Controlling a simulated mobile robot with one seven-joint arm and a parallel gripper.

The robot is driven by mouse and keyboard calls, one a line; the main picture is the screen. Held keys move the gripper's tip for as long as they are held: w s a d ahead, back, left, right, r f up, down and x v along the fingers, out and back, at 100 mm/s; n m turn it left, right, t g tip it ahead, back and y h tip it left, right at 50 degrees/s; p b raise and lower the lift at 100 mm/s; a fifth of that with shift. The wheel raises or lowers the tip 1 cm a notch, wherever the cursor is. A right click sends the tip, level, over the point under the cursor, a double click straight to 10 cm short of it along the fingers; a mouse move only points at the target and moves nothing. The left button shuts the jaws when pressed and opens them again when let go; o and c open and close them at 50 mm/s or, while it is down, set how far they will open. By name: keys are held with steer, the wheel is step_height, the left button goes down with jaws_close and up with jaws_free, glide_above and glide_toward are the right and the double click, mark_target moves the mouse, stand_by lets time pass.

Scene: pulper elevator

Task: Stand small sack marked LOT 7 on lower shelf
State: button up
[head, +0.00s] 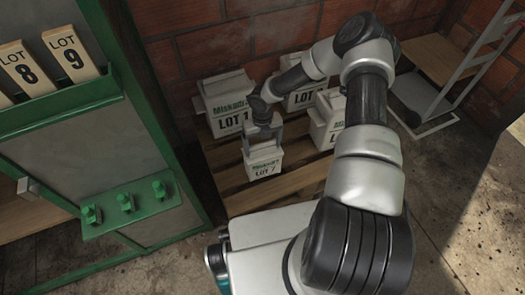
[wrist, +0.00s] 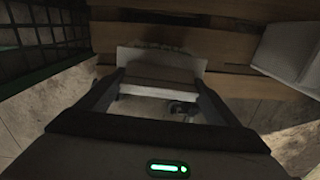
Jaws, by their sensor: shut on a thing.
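The small white sack marked LOT 7 (head: 264,166) is upright over the wooden pallet in the head view. My gripper (head: 263,142) is above it, shut on its upper part. In the wrist view the pale sack (wrist: 158,77) shows between the two fingers of my gripper (wrist: 157,90). I cannot tell whether the sack's base touches the pallet. At the left is a green-framed cabinet with a wooden shelf board (head: 30,218) low down inside it; most of that board is hidden by the cabinet front.
The pallet (head: 285,187) also bears larger white sacks: one marked LOT 1 (head: 228,103), another behind my arm (head: 301,97), and one at the right (head: 325,128). Green knobs (head: 125,202) jut from the cabinet. LOT 8 and LOT 9 tags (head: 70,55) stand above. A hand truck (head: 470,65) is far right.

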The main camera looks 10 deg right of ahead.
steer(key=shift+f+b, duration=0.3)
steer(key=shift+f, duration=1.15)
steer(key=shift+f, duration=0.15)
steer(key=o, duration=2)
